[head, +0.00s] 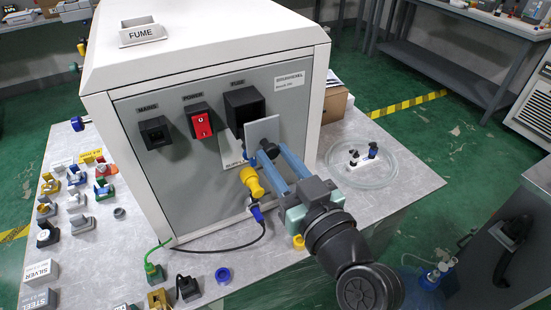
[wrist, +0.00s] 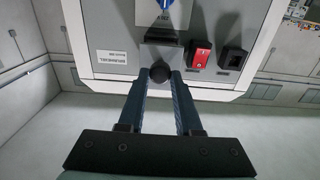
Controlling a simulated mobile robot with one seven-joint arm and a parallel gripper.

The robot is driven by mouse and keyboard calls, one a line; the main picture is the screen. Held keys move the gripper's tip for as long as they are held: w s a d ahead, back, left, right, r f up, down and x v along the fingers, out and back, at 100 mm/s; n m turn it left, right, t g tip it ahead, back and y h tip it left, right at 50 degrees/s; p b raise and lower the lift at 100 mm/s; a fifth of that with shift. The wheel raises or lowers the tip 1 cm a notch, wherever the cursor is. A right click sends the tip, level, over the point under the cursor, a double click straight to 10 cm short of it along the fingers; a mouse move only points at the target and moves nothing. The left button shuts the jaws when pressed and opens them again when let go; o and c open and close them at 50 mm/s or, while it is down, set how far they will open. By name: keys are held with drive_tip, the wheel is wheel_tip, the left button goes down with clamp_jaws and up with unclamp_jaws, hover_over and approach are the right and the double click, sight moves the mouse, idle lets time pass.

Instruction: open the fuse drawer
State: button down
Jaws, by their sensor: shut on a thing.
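The fuse drawer shows as a light grey front plate (head: 262,130) with a round black knob (head: 270,149), below and right of the black FUSE housing (head: 243,104). The plate appears to stand out in front of the machine's panel; how far is hard to tell. My gripper (head: 275,158) is shut on the knob, its blue fingers on either side. In the wrist view, the knob (wrist: 160,74) sits between the fingertips (wrist: 160,80), with the drawer front (wrist: 157,54) just behind it. The panel appears upside down there.
The machine (head: 200,60) also carries a MAINS inlet (head: 155,132) and a red POWER switch (head: 202,124). A yellow plug (head: 251,181) with a cable sits below the drawer.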

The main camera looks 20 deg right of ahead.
drive_tip(key=c, duration=0.6)
unclamp_jaws()
drive_tip(key=s+b, duration=0.1)
drive_tip(key=s, duration=0.3)
drive_tip(key=s+b, duration=0.1)
drive_tip(key=s, duration=0.3)
drive_tip(key=s+b, duration=0.2)
drive_tip(key=s, duration=0.3)
drive_tip(key=shift+d, duration=0.25)
drive_tip(key=w+a+r+t, duration=0.2)
drive_tip(key=w+a+r, duration=0.25)
drive_tip(key=r, duration=0.55)
drive_tip(key=w+a+r+t, duration=0.3)
drive_tip(key=w+a+r, duration=0.15)
drive_tip(key=r, duration=0.45)
drive_tip(key=s+a+r+t, duration=0.1)
drive_tip(key=a+r, duration=0.1)
drive_tip(key=r, duration=0.3)
drive_tip(key=s+a+r+t+p, duration=0.1)
drive_tip(key=s+a+r+t, duration=0.1)
drive_tip(key=r, duration=0.3)
drive_tip(key=s+a+r+t, duration=0.1)
drive_tip(key=a+r, duration=0.3)
drive_tip(key=shift+s+r+h, duration=0.15)
drive_tip(key=shift+r+h, duration=0.15)
drive_tip(key=shift+r, duration=0.1)
